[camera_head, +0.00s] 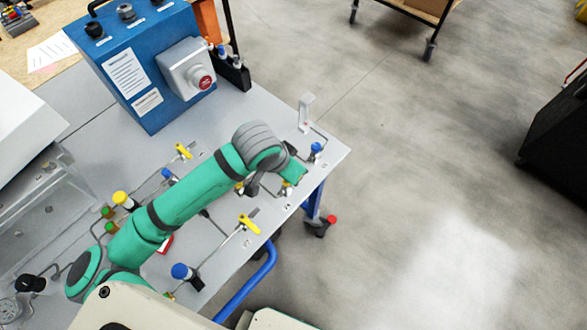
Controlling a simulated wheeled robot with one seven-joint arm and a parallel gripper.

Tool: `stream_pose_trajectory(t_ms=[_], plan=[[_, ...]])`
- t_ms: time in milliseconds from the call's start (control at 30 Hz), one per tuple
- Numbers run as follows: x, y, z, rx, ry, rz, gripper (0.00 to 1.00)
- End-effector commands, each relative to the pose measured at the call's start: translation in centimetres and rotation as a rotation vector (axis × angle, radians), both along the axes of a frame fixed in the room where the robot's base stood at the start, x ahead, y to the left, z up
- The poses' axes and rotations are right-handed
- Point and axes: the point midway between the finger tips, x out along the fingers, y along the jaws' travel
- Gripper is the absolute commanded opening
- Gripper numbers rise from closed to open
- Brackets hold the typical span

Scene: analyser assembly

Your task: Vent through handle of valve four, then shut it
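Yellow valve handles sit on thin metal tubing on the grey bench top. One yellow handle (249,223) is near the bench's front edge, and another yellow handle (183,152) is farther back. A small yellow part (239,187) shows just below my wrist, partly covered. Another small yellow part (287,187) is by the end of my arm. My gripper's fingers cannot be made out there.
Blue-capped fittings (316,148) (181,271) and a yellow-capped one (121,198) rise from the bench (222,115). A blue box (143,75) with a red button (205,83) stands at the back. A white bracket (305,112) stands near the right corner. Open floor lies right.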

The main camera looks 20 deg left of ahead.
Motion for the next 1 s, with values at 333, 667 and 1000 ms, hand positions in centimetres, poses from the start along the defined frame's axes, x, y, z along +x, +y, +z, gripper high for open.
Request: stream_pose_trajectory(t_ms=[333,667,1000], plan=[[-0.04,0.15,0.01,0.002,0.001,0.017,0.00],[-0.03,0.12,0.00,0.002,0.002,0.016,0.31],[-0.33,0.22,0.90,0.002,-0.001,0.013,0.31]])
